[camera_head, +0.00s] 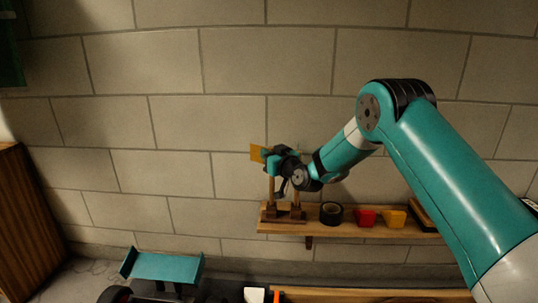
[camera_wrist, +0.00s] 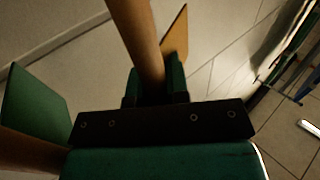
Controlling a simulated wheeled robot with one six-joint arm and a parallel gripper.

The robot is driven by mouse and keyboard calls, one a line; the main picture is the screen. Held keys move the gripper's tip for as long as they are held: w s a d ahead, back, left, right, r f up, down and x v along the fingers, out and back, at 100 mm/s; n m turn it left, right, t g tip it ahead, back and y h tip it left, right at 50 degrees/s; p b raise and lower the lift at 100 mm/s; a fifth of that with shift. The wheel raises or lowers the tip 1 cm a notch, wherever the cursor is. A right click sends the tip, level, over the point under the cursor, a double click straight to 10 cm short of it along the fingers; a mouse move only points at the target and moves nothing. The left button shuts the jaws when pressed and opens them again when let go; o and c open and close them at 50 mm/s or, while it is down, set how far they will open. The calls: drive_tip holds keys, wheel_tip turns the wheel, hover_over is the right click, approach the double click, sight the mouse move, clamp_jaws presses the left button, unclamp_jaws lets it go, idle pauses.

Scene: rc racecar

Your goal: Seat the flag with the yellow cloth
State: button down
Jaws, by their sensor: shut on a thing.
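The flag with the yellow cloth has its cloth (camera_head: 257,153) in the head view beside the wall, above the left end of the shelf. In the wrist view its wooden pole (camera_wrist: 138,40) runs between my fingers, with the orange-yellow cloth (camera_wrist: 175,35) behind. My gripper (camera_wrist: 155,88) is shut on that pole; in the head view my gripper (camera_head: 283,160) is above a dark wooden stand (camera_head: 283,215). A green flag cloth (camera_wrist: 35,105) is beside my gripper. Two poles show above the stand; whether the held pole's foot is in it is hidden.
The wooden shelf (camera_head: 345,231) also holds a black tape roll (camera_head: 331,213), a red bin (camera_head: 365,217) and a yellow bin (camera_head: 394,218). Below stands a car with a teal wing (camera_head: 165,267). The block wall is close behind my gripper.

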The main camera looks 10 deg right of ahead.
drive_tip(key=shift+f+b, duration=0.35)
drive_tip(key=shift+f, duration=0.15)
drive_tip(key=c, duration=1)
unclamp_jaws()
drive_tip(key=shift+c, duration=0.2)
drive_tip(key=shift+s, duration=0.15)
drive_tip(key=b+v, duration=0.4)
drive_tip(key=v, duration=1.3)
drive_tip(key=shift+r, duration=0.1)
